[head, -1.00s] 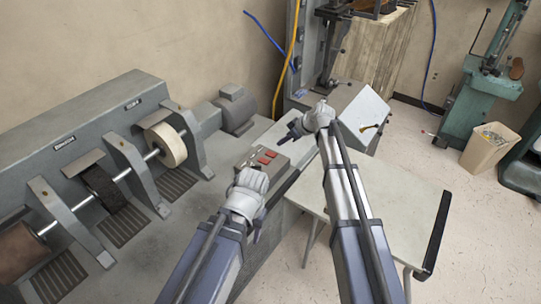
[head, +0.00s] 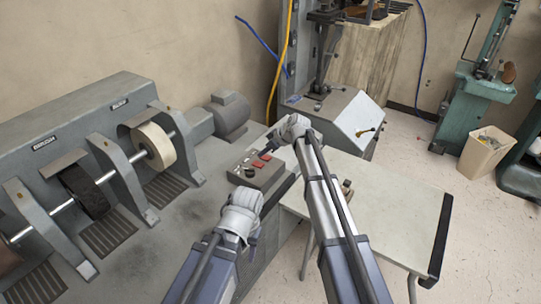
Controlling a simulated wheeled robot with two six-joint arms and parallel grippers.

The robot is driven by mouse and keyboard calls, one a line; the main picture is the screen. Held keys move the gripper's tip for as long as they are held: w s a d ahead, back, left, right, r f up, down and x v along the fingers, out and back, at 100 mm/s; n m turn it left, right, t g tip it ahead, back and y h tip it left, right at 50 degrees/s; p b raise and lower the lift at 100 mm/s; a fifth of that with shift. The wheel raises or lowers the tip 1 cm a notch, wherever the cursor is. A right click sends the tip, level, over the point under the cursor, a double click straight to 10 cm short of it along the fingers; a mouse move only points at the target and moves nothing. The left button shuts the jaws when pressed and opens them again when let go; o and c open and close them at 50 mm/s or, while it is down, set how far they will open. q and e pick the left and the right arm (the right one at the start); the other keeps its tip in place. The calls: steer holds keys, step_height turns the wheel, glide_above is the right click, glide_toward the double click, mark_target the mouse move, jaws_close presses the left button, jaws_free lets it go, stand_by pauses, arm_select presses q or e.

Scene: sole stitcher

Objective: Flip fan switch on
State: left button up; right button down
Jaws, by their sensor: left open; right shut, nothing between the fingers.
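A small grey control box (head: 262,178) with red switches (head: 261,160) and dark knobs sits on the grey machine bench near the middle of the head view. It is not labelled clearly enough to tell which switch is for the fan. My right gripper (head: 266,149) is shut and empty, its dark tip over the far side of the box, close to the red switches; I cannot tell whether it touches. My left gripper (head: 250,240) is below the box in the picture, its fingers mostly hidden behind its wrist, and apart from the box.
A finishing machine with wheels on a shaft (head: 152,147) stands at left, with a motor (head: 229,116) behind the box. A pale table (head: 390,205) lies at right under my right arm. A stitching machine (head: 348,112) stands behind. A bin (head: 487,150) is at far right.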

mark_target(262, 165)
arm_select(q)
steer(key=shift+f+b, duration=1.6)
steer(key=shift+f, duration=0.55)
arm_select(e)
steer(key=shift+d+f, duration=0.1)
steer(key=shift+f, duration=2.05)
steer(key=shift+s, duration=0.1)
steer(key=shift+s+d+f+b, duration=0.1)
steer(key=shift+d+f+b, duration=0.05)
steer(key=shift+f+b, duration=0.4)
arm_select(q)
steer(key=shift+f, duration=0.35)
arm_select(e)
steer(key=shift+r, duration=0.2)
arm_select(q)
steer(key=shift+r+p, duration=0.15)
steer(key=shift+p, duration=0.2)
arm_select(e)
steer(key=shift+r, duration=0.15)
arm_select(q)
steer(key=shift+r+p, duration=0.65)
steer(key=shift+r, duration=0.05)
arm_select(e)
steer(key=shift+r, duration=0.7)
